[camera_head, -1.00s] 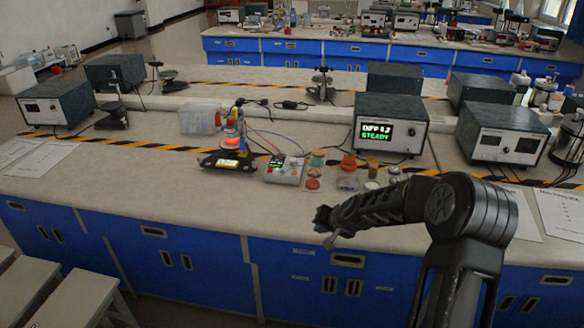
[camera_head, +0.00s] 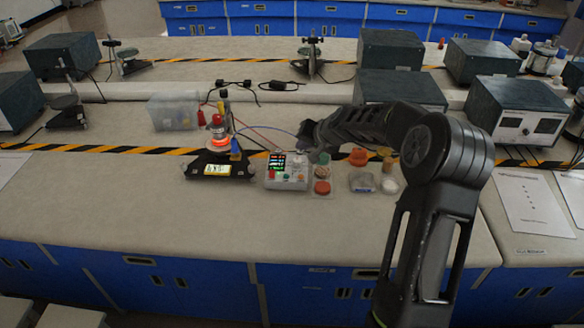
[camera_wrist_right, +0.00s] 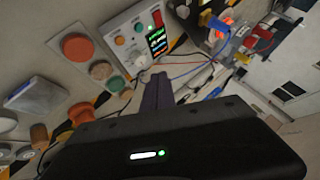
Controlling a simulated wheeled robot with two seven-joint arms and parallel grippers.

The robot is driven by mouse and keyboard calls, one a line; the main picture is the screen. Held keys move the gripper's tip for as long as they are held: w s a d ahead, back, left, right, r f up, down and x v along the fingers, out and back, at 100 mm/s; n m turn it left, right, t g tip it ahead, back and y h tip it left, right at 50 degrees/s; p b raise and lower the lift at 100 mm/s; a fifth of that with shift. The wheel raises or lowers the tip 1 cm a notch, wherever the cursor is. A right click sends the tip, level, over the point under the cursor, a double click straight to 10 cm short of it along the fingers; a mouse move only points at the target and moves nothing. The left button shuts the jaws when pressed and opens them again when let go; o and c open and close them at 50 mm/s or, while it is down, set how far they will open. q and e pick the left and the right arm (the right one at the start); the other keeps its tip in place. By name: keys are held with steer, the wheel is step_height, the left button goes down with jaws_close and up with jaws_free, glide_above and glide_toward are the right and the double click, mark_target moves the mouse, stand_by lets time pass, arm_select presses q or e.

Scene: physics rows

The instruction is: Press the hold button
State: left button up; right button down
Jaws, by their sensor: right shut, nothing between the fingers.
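A small light-grey control box (camera_head: 287,171) with coloured buttons and a lit display stands on the bench. I cannot read which is the hold button. My right gripper (camera_head: 308,133) is shut and empty, just above and behind the box's right side in the head view. Its fingers (camera_wrist_right: 155,92) point toward the box in the right wrist view, and I see no contact. My left gripper is not in view.
A black device with a glowing orange ring (camera_head: 218,146) stands left of the box, with wires between them. Coloured pots (camera_head: 322,187) and a small dish (camera_head: 362,183) stand close on the right. A clear bin (camera_head: 174,112) is behind. The front bench is clear.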

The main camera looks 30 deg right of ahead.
steer(key=shift+s+r, duration=0.1)
steer(key=shift+s, duration=0.1)
steer(key=b, duration=0.5)
glide_above(301, 177)
steer(key=f, duration=0.7)
steer(key=shift+s+f, duration=0.25)
steer(key=shift+s, duration=0.1)
steer(key=shift+f+b, duration=0.7)
steer(key=shift+b, duration=0.2)
stand_by(0.6)
steer(key=shift+f+b, duration=0.45)
steer(key=shift+b, duration=0.2)
steer(key=shift+f+b, duration=0.4)
steer(key=shift+b, duration=0.15)
stand_by(0.5)
steer(key=shift+r, duration=0.1)
steer(key=shift+r+p, duration=0.45)
steer(key=shift+r, duration=0.3)
